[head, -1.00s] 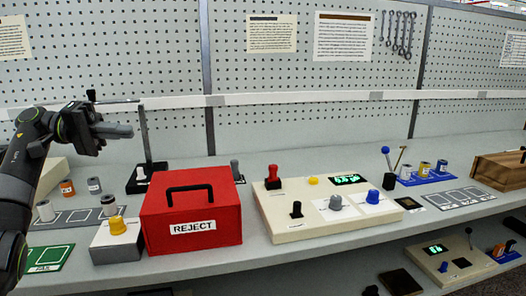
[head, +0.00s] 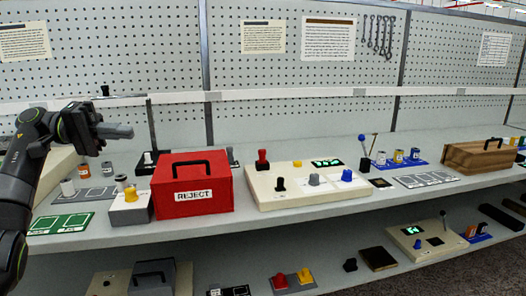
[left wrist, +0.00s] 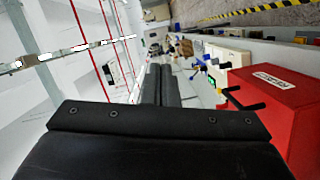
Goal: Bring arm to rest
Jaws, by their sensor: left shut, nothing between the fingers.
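My left gripper (head: 122,131) is raised above the left end of the bench in the head view, its fingers pointing right. It is shut and empty, and it is apart from everything on the bench. In the left wrist view its two dark fingers (left wrist: 161,85) lie together. The red REJECT box (head: 192,186) stands on the bench to the right of and below the gripper; it also shows in the left wrist view (left wrist: 275,105). My right gripper is in neither view.
A cream control panel (head: 290,201) with knobs stands right of the box. A grey block with a yellow knob (head: 130,209), spools (head: 84,170) and a green mat (head: 60,224) lie below my left arm. A wooden case (head: 478,158) is at the right. A lower shelf holds more panels.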

